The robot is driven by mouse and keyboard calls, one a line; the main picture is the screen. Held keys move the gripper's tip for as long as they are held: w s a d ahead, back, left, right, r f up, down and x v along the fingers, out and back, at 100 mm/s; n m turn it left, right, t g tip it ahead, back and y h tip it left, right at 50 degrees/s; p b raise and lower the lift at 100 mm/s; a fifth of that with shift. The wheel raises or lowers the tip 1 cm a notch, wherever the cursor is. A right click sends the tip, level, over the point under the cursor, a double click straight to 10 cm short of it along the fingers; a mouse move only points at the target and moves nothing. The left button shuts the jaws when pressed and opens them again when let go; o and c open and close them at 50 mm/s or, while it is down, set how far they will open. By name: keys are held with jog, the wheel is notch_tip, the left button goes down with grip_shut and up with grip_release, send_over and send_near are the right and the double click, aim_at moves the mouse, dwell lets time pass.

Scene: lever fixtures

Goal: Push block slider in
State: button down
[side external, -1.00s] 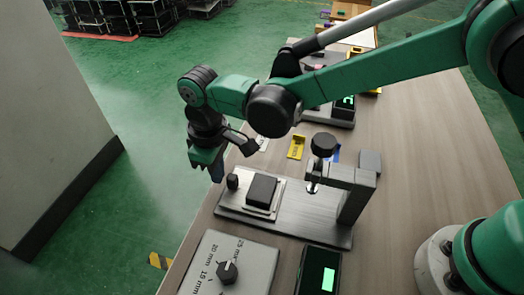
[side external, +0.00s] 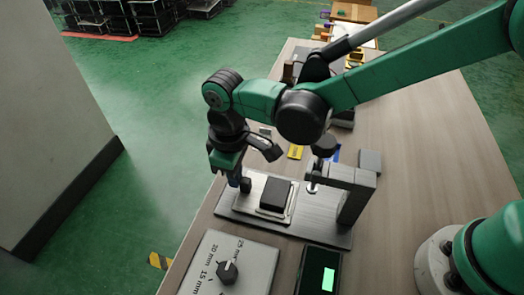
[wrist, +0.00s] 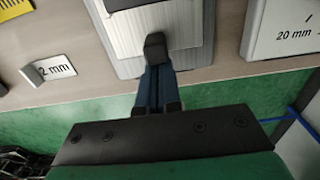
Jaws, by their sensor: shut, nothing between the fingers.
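The block slider is a light metal plate (side external: 256,190) with a black block (side external: 275,193) on it and a black knob (side external: 246,185) at its left end. It lies on a grey base (side external: 312,229) with a post and gauge arm (side external: 345,178) at its right. My gripper (side external: 234,180) is shut and low at the outer left side of the knob. In the wrist view the shut fingertips (wrist: 157,72) meet the knob (wrist: 155,46) and appear to touch it. The plate (wrist: 188,36) shows beyond the knob; the block is barely in view there.
A grey dial box (side external: 232,262) marked in mm and a display with a green screen (side external: 328,278) stand in front. A yellow tag (side external: 295,152) lies behind the base. The table's left edge runs close to the gripper, with green floor beyond.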

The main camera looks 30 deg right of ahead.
aim_at(265, 187)
jog(key=shift+s+d, duration=1.95)
jog(key=shift+d, duration=0.05)
jog(key=shift+w+a, duration=0.15)
jog(key=shift+w+a+r, duration=0.1)
jog(key=shift+w+a, duration=0.05)
jog(key=shift+r, duration=3.95)
jog(key=s+d+r+m+t, duration=0.1)
jog(key=d+m+t, duration=0.2)
jog(key=d, duration=0.6)
jog(key=s+d+r+m+t, duration=0.1)
jog(key=d+m+t, duration=0.3)
jog(key=d, duration=0.6)
jog(key=shift+r+m, duration=0.5)
jog(key=shift+m, duration=0.5)
